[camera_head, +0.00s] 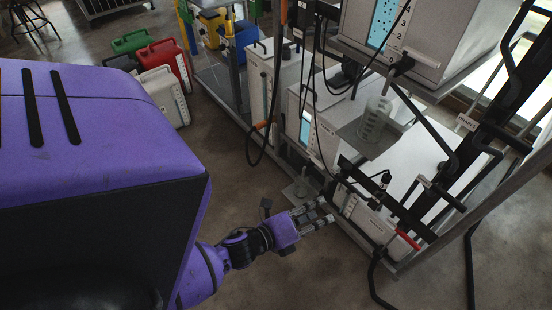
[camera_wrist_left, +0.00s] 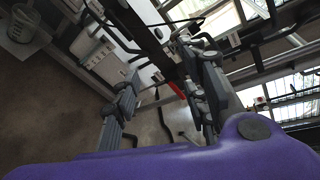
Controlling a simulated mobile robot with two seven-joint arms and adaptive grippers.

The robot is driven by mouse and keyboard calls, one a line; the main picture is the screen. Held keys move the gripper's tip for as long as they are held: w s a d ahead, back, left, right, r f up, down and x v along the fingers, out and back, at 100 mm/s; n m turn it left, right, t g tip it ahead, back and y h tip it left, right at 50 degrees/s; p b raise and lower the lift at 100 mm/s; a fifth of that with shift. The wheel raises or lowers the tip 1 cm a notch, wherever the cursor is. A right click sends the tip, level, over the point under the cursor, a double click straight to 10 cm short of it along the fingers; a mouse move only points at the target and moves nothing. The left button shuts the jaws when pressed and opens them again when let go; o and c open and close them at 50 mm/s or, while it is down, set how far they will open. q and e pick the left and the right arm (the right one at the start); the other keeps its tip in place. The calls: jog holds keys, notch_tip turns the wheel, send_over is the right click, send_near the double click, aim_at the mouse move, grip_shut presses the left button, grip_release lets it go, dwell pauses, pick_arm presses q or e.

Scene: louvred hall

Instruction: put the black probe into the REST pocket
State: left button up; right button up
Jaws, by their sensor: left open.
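My left gripper (camera_head: 327,210) is open and appears empty, low in front of the white equipment box (camera_head: 368,222) on the rack. Its two grey fingers also show spread apart in the left wrist view (camera_wrist_left: 160,68). A small black piece on a thin cable (camera_head: 385,179) hangs above that box, to the right of and above the gripper; it may be the black probe, but it is too small to be sure. I cannot make out a pocket marked REST. My right gripper is not in view.
A red handle (camera_head: 408,240) and black tubes stand right of the gripper. Dark cables hang in front of the rack. Red (camera_head: 170,62), green and white canisters stand on the floor, back left. Floor below the gripper is open.

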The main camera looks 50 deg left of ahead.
aim_at(381, 184)
pick_arm(q)
jog(key=w+d+m+h+b, duration=0.1)
jog(key=w+d+m+b, duration=0.1)
jog(key=w+m, duration=0.3)
jog(key=w+d+m+t+h+b, duration=0.1)
jog(key=w+m+b, duration=0.3)
jog(key=w, duration=0.6)
jog(key=w+d+m+t+h+b, duration=0.1)
jog(key=w+d+m+h+b, duration=0.1)
jog(key=w+m, duration=0.3)
jog(key=shift+w+d+f+m+h+b, duration=0.2)
jog(key=shift+w+b, duration=0.25)
jog(key=shift+w, duration=0.3)
jog(key=shift+w+d+f+m+h+b, duration=0.1)
jog(key=shift+w+d+f+m+b, duration=0.15)
jog(key=shift+w+b, duration=0.35)
jog(key=shift+x, duration=0.85)
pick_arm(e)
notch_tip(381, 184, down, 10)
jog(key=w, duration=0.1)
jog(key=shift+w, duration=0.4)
pick_arm(q)
jog(key=shift+r, duration=0.1)
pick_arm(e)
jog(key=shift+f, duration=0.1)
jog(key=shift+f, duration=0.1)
pick_arm(q)
grip_shut()
